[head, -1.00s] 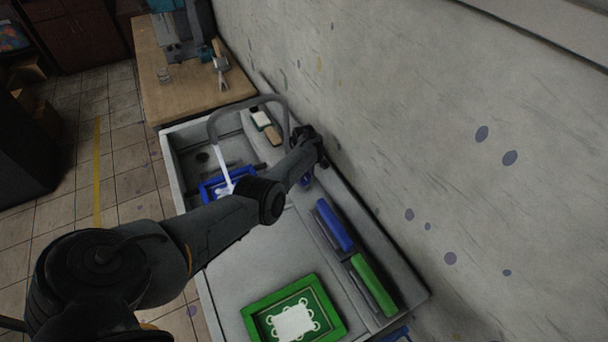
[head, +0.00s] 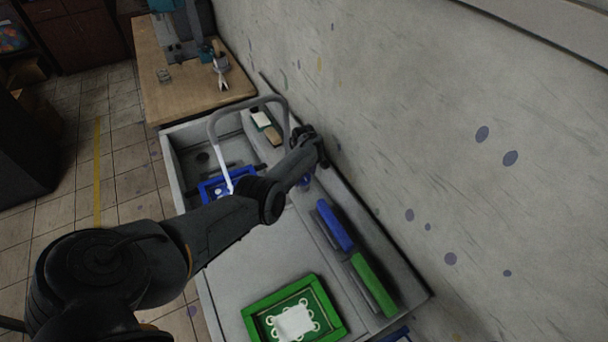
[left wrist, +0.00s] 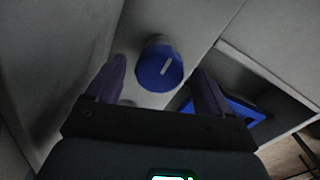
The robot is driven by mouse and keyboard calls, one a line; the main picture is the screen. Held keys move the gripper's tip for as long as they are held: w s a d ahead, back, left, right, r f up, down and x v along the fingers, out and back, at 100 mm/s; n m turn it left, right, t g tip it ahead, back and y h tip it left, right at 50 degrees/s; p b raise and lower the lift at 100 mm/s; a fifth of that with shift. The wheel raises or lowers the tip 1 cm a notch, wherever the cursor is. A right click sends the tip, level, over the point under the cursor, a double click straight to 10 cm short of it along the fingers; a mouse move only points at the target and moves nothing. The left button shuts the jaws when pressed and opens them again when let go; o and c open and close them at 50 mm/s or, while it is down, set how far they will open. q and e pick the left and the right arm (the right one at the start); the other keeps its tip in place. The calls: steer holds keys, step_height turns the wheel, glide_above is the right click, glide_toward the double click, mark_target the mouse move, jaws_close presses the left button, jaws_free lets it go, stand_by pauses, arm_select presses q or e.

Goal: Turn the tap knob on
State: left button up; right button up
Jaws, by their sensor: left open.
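The tap knob (left wrist: 160,66) is round and blue with a white line mark on its face. It stands between the two spread fingers of my open left gripper (left wrist: 159,68) in the left wrist view, with a gap on each side. In the head view a bit of the blue knob (head: 305,181) shows beside my left arm, at the sink's wall side; the fingers are hidden there. The grey curved tap (head: 246,102) arches over the sink (head: 187,160). A white streak, looking like water (head: 223,168), runs from its spout to a blue frame (head: 214,188).
A green-framed screen (head: 294,313) lies on the counter. Blue (head: 334,226) and green (head: 374,285) squeegee-like tools lie along the wall side. A brush (head: 266,128) lies behind the tap. A wooden table (head: 180,100) stands beyond. The wall (head: 430,130) bounds the right.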

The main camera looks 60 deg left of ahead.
arm_select(q)
step_height(320, 180, up, 11)
steer(key=p, duration=0.3)
steer(key=shift+p, duration=0.3)
steer(key=shift+f, duration=0.15)
